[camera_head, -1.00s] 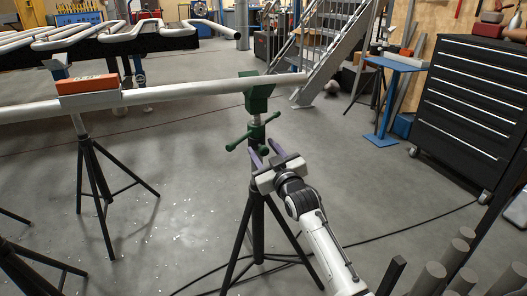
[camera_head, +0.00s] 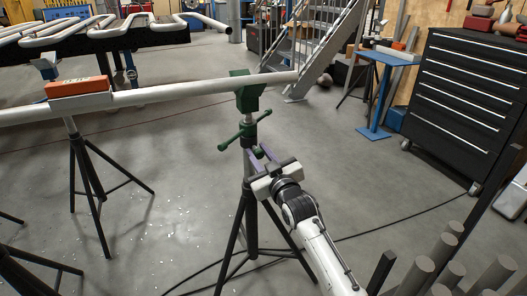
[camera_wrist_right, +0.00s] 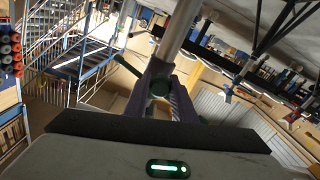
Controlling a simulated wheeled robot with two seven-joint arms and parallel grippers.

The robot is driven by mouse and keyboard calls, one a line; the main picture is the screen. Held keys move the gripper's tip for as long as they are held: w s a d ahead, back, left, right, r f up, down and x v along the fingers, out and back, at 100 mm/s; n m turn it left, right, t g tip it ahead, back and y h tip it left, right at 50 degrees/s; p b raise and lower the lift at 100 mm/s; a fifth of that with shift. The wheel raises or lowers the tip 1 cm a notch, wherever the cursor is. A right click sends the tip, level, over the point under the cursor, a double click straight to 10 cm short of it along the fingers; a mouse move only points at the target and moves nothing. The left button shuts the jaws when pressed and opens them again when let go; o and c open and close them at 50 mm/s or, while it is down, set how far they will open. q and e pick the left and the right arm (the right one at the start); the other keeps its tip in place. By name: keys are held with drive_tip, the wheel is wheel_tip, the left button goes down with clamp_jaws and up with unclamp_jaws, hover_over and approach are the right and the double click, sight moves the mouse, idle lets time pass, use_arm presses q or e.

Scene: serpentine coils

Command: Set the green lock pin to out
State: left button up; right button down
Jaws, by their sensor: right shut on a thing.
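The green lock pin (camera_head: 258,153) shows as a small dark green knob on the stand's column, just below the green cross handle (camera_head: 238,135). My right gripper (camera_head: 257,155) has its two purple fingers closed around the knob. In the right wrist view the green knob (camera_wrist_right: 160,87) sits between the fingertips, partly hidden by them, with the column rising behind. The pin's shaft is hidden, so I cannot tell how far it stands out. My left gripper is not in view.
The stand's green head (camera_head: 246,88) bears a long white pipe (camera_head: 190,92). An orange block (camera_head: 78,86) lies on the pipe near a second black tripod (camera_head: 85,170). A black tool chest (camera_head: 463,95) stands at right; upright grey cylinders (camera_head: 425,272) fill the lower right.

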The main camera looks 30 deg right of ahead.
drive_tip(key=c, duration=1.6)
unclamp_jaws()
drive_tip(key=shift+s+f, duration=0.1)
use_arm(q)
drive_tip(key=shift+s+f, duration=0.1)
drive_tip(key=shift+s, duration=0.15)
use_arm(e)
drive_tip(key=shift+o, duration=0.6)
drive_tip(key=shift+s, duration=0.3)
use_arm(q)
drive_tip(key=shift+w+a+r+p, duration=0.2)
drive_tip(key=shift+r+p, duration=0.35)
drive_tip(key=shift+p, duration=0.55)
use_arm(e)
drive_tip(key=s+a, duration=0.1)
drive_tip(key=s, duration=0.8)
drive_tip(key=shift+s+a, duration=0.3)
drive_tip(key=shift+s, duration=0.05)
